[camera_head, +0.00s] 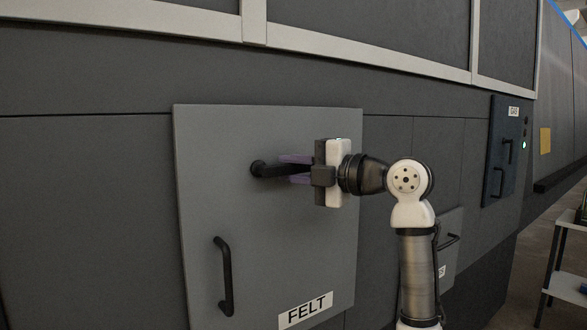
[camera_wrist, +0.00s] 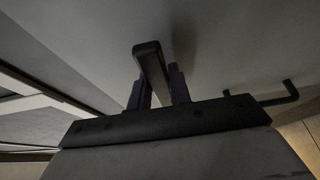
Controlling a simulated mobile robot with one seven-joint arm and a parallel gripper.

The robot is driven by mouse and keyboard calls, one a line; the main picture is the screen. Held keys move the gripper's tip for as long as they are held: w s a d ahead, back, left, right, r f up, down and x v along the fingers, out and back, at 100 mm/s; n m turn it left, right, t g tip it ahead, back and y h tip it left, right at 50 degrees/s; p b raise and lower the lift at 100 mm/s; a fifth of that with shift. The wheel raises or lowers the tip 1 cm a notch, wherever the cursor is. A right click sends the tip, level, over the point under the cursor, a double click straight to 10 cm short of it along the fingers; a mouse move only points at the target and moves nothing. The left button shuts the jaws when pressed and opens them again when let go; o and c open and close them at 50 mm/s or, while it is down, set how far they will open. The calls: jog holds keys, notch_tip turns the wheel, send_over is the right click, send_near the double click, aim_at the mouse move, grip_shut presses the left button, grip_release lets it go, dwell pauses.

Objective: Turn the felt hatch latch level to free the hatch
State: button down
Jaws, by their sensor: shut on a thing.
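The felt hatch (camera_head: 290,240) is a grey panel with a FELT label at its lower edge, and it looks closed in the head view. Its black latch (camera_head: 259,169) sits near the panel's middle, with the lever pointing right, about level. My gripper (camera_head: 297,170) is shut on the latch lever, one purple finger above it and one below. In the wrist view the latch (camera_wrist: 148,58) runs between the fingers of my gripper (camera_wrist: 158,88). The far part of the lever is hidden by my gripper in the head view.
A black pull handle (camera_head: 224,276) stands on the hatch's lower left and also shows in the wrist view (camera_wrist: 285,94). A dark GAS box (camera_head: 505,150) is on the wall at right. A shelf (camera_head: 566,290) stands at far right.

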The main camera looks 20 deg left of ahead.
jog(key=c, duration=1.3)
grip_release()
jog(key=b+v, duration=0.2)
jog(key=v, duration=1.2)
